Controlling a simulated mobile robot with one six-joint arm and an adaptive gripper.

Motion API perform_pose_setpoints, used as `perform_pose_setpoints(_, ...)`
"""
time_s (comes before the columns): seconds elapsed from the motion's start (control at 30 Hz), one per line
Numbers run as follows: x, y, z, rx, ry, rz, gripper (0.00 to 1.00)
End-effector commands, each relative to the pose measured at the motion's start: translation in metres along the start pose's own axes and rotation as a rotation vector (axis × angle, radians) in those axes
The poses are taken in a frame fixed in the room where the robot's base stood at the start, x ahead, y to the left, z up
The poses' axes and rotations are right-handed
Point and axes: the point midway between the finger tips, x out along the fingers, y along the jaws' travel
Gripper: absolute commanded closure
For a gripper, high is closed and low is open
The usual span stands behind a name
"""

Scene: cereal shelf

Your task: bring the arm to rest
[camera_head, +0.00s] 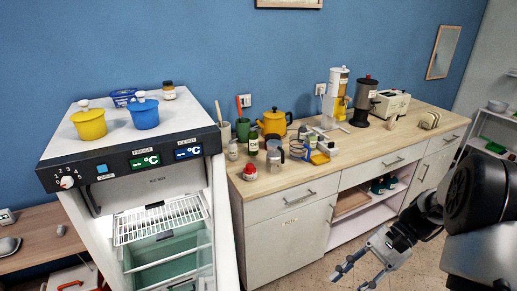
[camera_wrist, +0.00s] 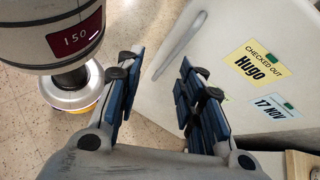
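My gripper (camera_head: 354,276) hangs low at the lower right of the head view, in front of the wooden-topped counter and above the floor. In the wrist view its two blue-padded fingers (camera_wrist: 160,82) are spread apart with nothing between them. My arm comes in from the right edge of the head view, bent, with its upper part cut off by the frame.
A counter (camera_head: 410,138) with jars, a yellow kettle (camera_head: 274,122) and dispensers runs along the wall. An open fridge (camera_head: 165,215) stands left, two pots on top. In the wrist view, a white panel (camera_wrist: 225,45) with a handle and notes lies beyond the fingers.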

Motion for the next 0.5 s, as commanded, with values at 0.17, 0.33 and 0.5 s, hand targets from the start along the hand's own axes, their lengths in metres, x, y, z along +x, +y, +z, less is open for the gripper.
perform_pose_setpoints(0.17,0.002,-0.001,0.056,-0.162,0.227,0.124,0.65)
perform_pose_setpoints(0.33,0.007,0.009,0.099,-0.329,0.435,0.226,0.65)
perform_pose_setpoints(0.5,0.013,0.024,0.134,-0.511,0.64,0.314,0.65)
